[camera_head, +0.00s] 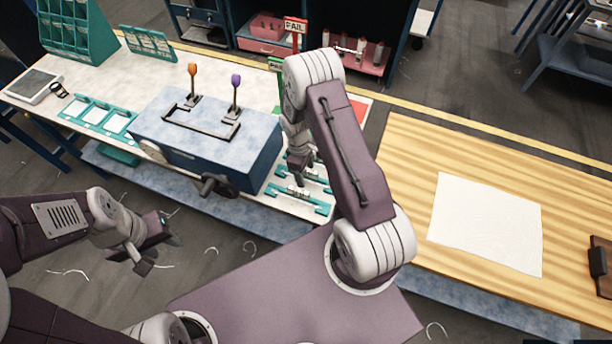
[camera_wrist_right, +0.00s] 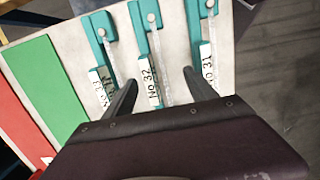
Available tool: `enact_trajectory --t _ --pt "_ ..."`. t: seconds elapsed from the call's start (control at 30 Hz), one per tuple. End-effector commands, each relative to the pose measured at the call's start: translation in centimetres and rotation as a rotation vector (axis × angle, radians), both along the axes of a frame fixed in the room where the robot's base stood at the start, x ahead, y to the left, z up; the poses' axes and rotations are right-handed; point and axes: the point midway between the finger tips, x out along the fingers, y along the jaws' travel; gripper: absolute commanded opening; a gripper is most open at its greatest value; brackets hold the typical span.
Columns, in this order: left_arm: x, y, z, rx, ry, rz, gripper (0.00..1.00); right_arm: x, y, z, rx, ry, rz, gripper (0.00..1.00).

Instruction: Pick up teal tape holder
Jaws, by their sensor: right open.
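Three teal tape holders lie side by side on the table under my right gripper. In the right wrist view they are a left holder (camera_wrist_right: 101,28), a middle holder (camera_wrist_right: 138,28) marked "No 32" and a right holder (camera_wrist_right: 194,25) marked "No 31". Teal holders (camera_head: 292,193) also show in the head view, partly hidden by my right gripper (camera_head: 299,174). In the right wrist view my right gripper (camera_wrist_right: 160,78) is open, with the middle holder between its fingers in the picture. I cannot tell its height above it. My left gripper (camera_head: 155,248) is open and empty over the floor.
A blue box (camera_head: 208,135) with two levers stands left of the right gripper. A green panel (camera_wrist_right: 50,85) and a red panel (camera_wrist_right: 20,125) lie beside the holders. A wooden table (camera_head: 405,200) with a white sheet (camera_head: 487,222) is at the right.

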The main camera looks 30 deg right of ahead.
Motion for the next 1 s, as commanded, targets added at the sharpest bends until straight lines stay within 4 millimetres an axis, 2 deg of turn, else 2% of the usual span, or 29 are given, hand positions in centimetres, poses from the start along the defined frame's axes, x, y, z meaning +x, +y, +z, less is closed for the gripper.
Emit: enact_trajectory --t 0.03,0.13,0.37,0.47,0.6,0.63,0.87,1.0 --pt "0.0 0.0 0.7 0.000 0.000 0.000 0.39 -0.2 -0.1 -0.6 0.000 0.005 0.001 0.65" --pt "0.0 0.0 0.9 0.000 0.000 0.000 0.39 -0.3 -0.2 -1.9 0.000 0.003 0.000 0.65" --pt "0.0 0.0 0.8 0.000 0.000 0.000 0.39 -0.2 -0.2 -2.3 0.000 -0.001 0.000 0.65" --pt "0.0 0.0 0.7 0.000 0.000 0.000 0.39 -0.2 -0.2 -2.3 -0.001 -0.001 0.000 0.43" --pt "0.0 0.0 0.7 0.000 0.000 0.000 0.39 -0.2 -0.2 -2.3 0.000 0.000 0.000 0.04" --pt "0.0 0.0 0.7 0.000 0.000 0.000 0.39 -0.2 -0.2 -2.3 0.000 0.000 0.000 0.00" --pt "0.0 0.0 0.7 0.000 0.000 0.000 0.39 -0.2 -0.2 -2.2 -0.001 -0.001 0.000 0.00" --pt "0.0 0.0 0.3 0.000 0.000 0.000 0.39 -0.1 -0.2 -1.5 -0.001 -0.002 0.000 0.00"
